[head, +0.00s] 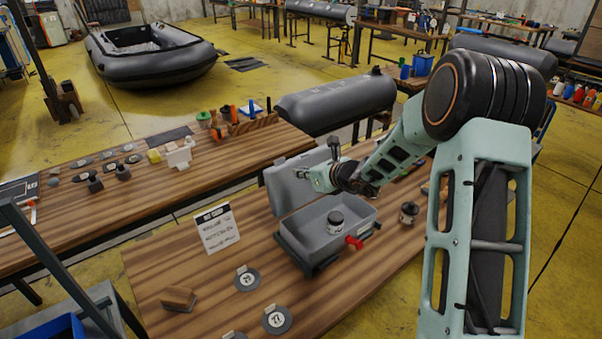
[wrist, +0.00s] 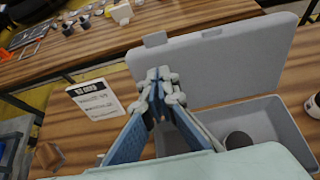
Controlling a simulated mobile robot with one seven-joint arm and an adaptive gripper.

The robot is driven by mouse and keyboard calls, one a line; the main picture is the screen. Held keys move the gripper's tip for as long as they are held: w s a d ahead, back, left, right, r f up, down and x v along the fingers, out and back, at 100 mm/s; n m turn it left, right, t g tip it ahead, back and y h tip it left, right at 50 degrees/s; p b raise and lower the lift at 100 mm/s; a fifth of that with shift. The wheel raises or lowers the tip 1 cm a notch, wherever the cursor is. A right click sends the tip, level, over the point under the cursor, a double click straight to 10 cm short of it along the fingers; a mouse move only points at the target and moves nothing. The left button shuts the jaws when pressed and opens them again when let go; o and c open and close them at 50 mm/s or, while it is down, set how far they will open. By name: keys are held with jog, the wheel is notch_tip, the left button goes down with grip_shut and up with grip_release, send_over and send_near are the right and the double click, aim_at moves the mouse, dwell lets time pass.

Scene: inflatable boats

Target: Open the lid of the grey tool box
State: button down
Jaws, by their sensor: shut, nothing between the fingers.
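The grey tool box (head: 350,214) stands on the wooden bench with its tray open to view. Its lid (head: 284,192) stands raised along the far left side, roughly upright. In the wrist view the lid (wrist: 215,72) fills the upper middle, with the tray (wrist: 262,108) below it. A small labelled jar (head: 335,222) is inside the tray, and a red object (head: 354,243) is at its near rim. My gripper (head: 322,178) is beside the raised lid, above the tray. In the wrist view its fingers (wrist: 157,78) are together and empty. Whether they touch the lid is unclear.
A white notice card (head: 216,229) stands left of the box. Numbered discs (head: 277,319) and a wooden block (head: 178,298) lie in front. Another jar (head: 409,213) stands to the right. A second bench with tools (head: 180,155) is behind left.

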jog(key=shift+d, duration=0.1)
jog(key=f+v, duration=0.1)
jog(key=v, duration=0.6)
jog(key=shift+s+f, duration=0.2)
jog(key=shift+s, duration=0.2)
jog(key=shift+d, duration=0.2)
